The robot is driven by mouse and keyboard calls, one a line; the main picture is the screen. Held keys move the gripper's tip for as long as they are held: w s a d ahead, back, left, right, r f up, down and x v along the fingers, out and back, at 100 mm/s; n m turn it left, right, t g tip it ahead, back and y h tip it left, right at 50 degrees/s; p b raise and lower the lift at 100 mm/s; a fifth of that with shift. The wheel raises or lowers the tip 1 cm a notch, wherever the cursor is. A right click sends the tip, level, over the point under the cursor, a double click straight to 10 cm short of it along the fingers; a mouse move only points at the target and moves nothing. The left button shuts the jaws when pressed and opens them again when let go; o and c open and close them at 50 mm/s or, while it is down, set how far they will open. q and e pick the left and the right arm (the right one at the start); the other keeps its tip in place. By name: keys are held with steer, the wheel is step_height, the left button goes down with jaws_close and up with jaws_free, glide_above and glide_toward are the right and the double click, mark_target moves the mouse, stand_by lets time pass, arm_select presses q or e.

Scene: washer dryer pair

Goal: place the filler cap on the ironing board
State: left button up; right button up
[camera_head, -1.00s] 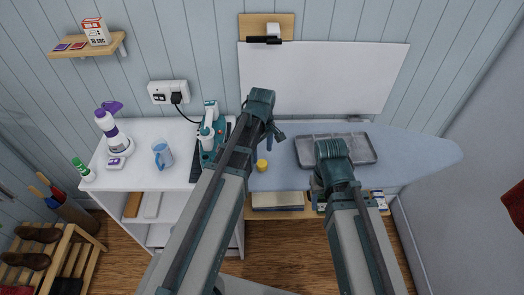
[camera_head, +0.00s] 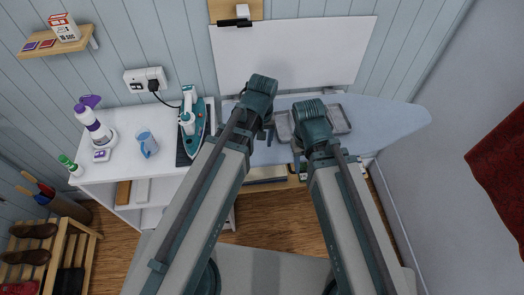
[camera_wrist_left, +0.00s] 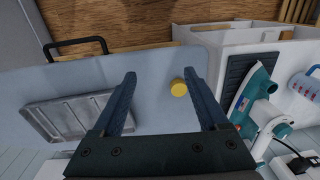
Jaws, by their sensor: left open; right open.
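The yellow filler cap (camera_wrist_left: 178,88) lies on the pale blue ironing board (camera_wrist_left: 151,118) in the left wrist view. In the head view my left arm hides the cap, while the board (camera_head: 390,120) shows on the right. My left gripper (camera_head: 266,138) is open over the board. In the left wrist view its fingers (camera_wrist_left: 165,85) spread to either side of the cap in the picture, which appears nearer the right finger; neither visibly grips it. My right gripper (camera_head: 300,168) is open by the board's front edge, its fingers mostly hidden by its arm.
A grey metal tray (camera_head: 340,119) lies on the board and also shows in the left wrist view (camera_wrist_left: 65,117). A teal iron (camera_head: 192,130) and a blue mug (camera_head: 147,144) stand on the white cabinet (camera_head: 112,172). A red cloth (camera_head: 500,165) hangs at right.

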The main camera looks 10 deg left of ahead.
arm_select(q)
steer(key=s+d+m, duration=0.3)
steer(key=s+m, duration=0.3)
steer(key=m, duration=0.1)
steer(key=shift+s+d, duration=0.15)
steer(key=shift+s, duration=0.05)
step_height(320, 180, down, 4)
steer(key=b, duration=0.4)
steer(key=shift+r, duration=0.1)
